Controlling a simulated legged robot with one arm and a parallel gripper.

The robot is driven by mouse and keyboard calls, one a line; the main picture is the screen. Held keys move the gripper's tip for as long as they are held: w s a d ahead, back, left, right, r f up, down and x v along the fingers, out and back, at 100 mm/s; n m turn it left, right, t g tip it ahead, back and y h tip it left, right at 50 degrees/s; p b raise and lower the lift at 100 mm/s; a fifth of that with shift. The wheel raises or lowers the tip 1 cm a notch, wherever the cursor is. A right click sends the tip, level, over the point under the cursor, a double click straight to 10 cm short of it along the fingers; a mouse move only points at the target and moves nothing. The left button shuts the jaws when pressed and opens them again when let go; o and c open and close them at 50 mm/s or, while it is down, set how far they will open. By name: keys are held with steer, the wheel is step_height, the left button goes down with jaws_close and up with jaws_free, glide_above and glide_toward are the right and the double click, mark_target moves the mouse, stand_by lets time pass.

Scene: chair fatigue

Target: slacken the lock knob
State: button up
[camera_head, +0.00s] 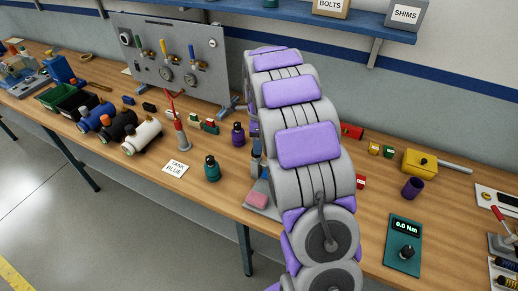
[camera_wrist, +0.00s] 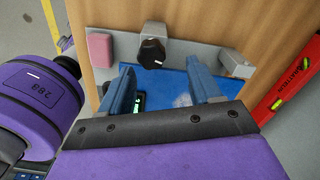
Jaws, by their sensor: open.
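A black knob with a white mark (camera_wrist: 152,50) sits on a grey bracket (camera_wrist: 185,55) in the upper middle of the wrist view; it looks like the lock knob. My gripper (camera_wrist: 160,68) is open, its two blue fingers spread to the left and right just below the knob in the picture. Nothing shows between the fingertips, and I see no contact with the knob. A pink block (camera_wrist: 100,47) is at the bracket's left end; a pink block also shows in the head view (camera_head: 257,200). My arm hides the knob there.
A blue surface (camera_wrist: 168,88) lies behind my fingers. A red level (camera_wrist: 290,90) is at the right of the wrist view. In the head view, a teal meter reading 0.0 Nm (camera_head: 403,243) lies on the workbench (camera_head: 345,215), with bottles and a gauge panel (camera_head: 170,55) to the left.

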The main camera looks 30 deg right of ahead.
mark_target(252, 151)
steer(key=a+f, duration=0.2)
steer(key=f, duration=0.1)
steer(key=shift+a+f, duration=0.1)
steer(key=shift+a, duration=0.2)
steer(key=shift+d, duration=0.65)
steer(key=shift+d+f, duration=0.1)
steer(key=shift+d, duration=0.35)
steer(key=shift+c, duration=1.1)
steer(key=shift+a, duration=0.75)
steer(key=c, duration=0.6)
steer(key=shift+d, duration=0.1)
steer(key=shift+c, duration=1.1)
steer(key=shift+s+r+n+p, duration=0.1)
steer(key=shift+r+n+p, duration=0.1)
steer(key=shift+n+p, duration=0.45)
steer(key=shift+f+n, duration=0.1)
steer(key=shift+n, duration=0.85)
